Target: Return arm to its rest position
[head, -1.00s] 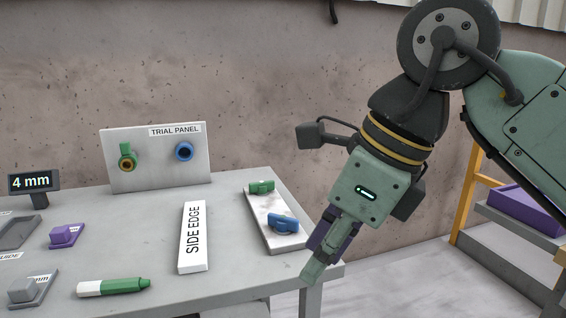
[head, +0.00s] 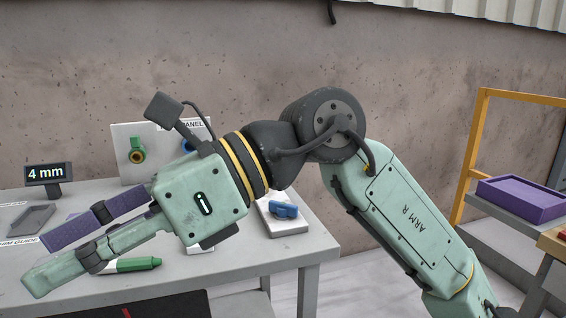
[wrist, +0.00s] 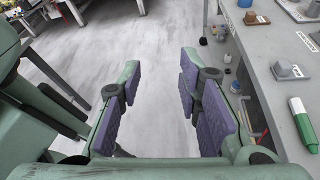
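My gripper (head: 65,252) reaches left across the front of the grey table (head: 265,262) in the head view, with my arm folded in from the right. In the wrist view my gripper (wrist: 158,105) has its two purple-padded fingers spread apart with nothing between them. Bare floor shows below the gap. The gripper is beside the table edge and touches nothing that I can see. It hides part of the trial panel (head: 122,170) and much of the tabletop in the head view.
A green and white marker (head: 140,264) lies on the table behind the gripper; it also shows in the wrist view (wrist: 303,122). A blue part (head: 285,211) rests on a pale slab. A 4 mm display (head: 45,173) stands at left. A purple tray (head: 522,200) sits on the right shelf.

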